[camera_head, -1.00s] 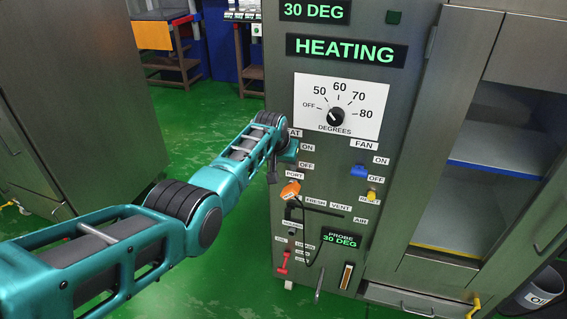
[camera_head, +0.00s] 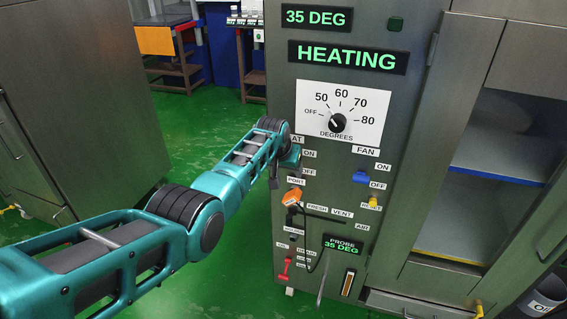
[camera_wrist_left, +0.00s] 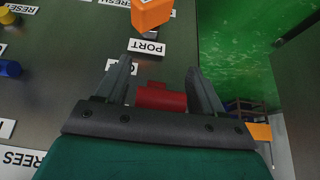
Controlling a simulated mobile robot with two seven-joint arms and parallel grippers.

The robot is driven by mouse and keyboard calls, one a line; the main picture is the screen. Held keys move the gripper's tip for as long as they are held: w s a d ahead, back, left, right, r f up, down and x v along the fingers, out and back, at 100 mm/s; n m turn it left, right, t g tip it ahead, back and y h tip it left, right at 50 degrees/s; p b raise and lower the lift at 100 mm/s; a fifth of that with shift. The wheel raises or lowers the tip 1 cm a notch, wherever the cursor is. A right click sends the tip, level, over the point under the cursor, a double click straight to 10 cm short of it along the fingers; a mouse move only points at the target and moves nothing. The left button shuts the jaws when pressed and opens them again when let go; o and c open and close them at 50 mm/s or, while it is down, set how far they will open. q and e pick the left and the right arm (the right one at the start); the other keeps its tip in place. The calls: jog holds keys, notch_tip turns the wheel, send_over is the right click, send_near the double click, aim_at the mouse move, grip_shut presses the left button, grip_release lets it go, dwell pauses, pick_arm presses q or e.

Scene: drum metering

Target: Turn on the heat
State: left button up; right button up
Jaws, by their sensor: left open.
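The heat switch is a red lever (camera_wrist_left: 160,97) on the grey control panel, seen in the left wrist view between my fingers; my arm hides it in the head view. My left gripper (camera_wrist_left: 158,72) is open, with one finger on each side of the red lever. Whether either finger touches it I cannot tell. In the head view my left gripper (camera_head: 283,172) is against the panel beside the ON and OFF labels. The heating display (camera_head: 346,57) reads HEATING in green, and the temperature display (camera_head: 316,18) reads 35 DEG. My right gripper is not in view.
The degrees dial (camera_head: 337,123) is above the switches. A blue fan switch (camera_head: 361,177), yellow reset button (camera_head: 374,201), orange plug (camera_head: 292,197) with a cable and red lower lever (camera_head: 286,268) are nearby.

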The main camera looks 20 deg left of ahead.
pick_arm(q)
jog(key=shift+s+r+p, duration=0.25)
jog(key=shift+r+p, duration=0.25)
jog(key=shift+r, duration=0.05)
jog(key=p+v, duration=0.1)
jog(key=v, duration=1)
jog(key=shift+s+r+p, duration=0.25)
jog(key=shift+p, duration=0.05)
